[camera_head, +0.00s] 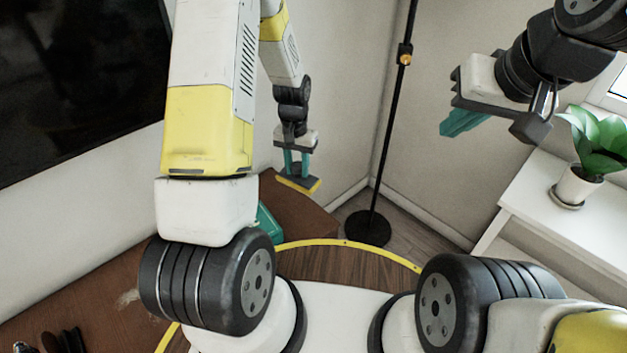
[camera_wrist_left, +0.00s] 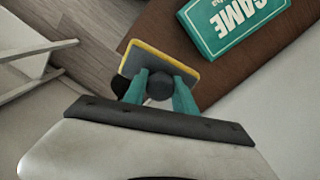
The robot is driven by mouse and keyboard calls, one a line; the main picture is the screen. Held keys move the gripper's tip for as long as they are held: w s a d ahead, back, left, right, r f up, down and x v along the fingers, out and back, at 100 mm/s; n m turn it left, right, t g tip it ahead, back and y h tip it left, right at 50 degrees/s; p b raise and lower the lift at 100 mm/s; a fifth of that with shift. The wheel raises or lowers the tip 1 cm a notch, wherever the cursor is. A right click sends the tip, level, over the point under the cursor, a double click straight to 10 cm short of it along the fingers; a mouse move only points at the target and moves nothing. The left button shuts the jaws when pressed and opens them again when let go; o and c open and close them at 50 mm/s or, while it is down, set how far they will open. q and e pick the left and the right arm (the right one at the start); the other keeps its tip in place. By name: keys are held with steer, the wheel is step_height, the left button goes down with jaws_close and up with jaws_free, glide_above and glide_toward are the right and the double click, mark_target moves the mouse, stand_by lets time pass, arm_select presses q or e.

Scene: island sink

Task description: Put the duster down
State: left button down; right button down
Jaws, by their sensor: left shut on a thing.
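The duster is a flat grey pad with a yellow rim and a round dark knob. In the head view the duster (camera_head: 299,184) hangs under my left gripper (camera_head: 296,163). In the left wrist view the duster (camera_wrist_left: 190,62) shows between the teal fingers of my left gripper (camera_wrist_left: 160,92), which are shut on its knob. Below it is the corner of a brown wooden top (camera_head: 298,212); I cannot tell whether they touch. My right gripper (camera_head: 490,118) is raised at the upper right, away from the duster; its finger opening is unclear.
A teal box marked GAME (camera_wrist_left: 232,25) lies on the brown top beside the duster; part of it (camera_head: 268,222) shows behind my left arm. A black lamp stand (camera_head: 367,228) stands in the corner. A white shelf (camera_head: 540,200) with a potted plant (camera_head: 578,185) is at right.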

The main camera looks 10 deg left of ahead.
mark_target(298, 177)
arm_select(q)
steer(key=w+f+m, duration=0.1)
steer(key=f, duration=0.3)
steer(key=w+f+m, duration=0.1)
steer(key=f, duration=0.1)
steer(key=shift+w+a+f+m, duration=0.25)
steer(key=shift+w+m, duration=0.05)
steer(key=shift+w, duration=0.05)
steer(key=shift+w+f, duration=0.15)
steer(key=shift+f, duration=4.9)
steer(key=shift+f, duration=0.15)
steer(key=c, duration=1)
jaws_free()
steer(key=shift+a, duration=0.1)
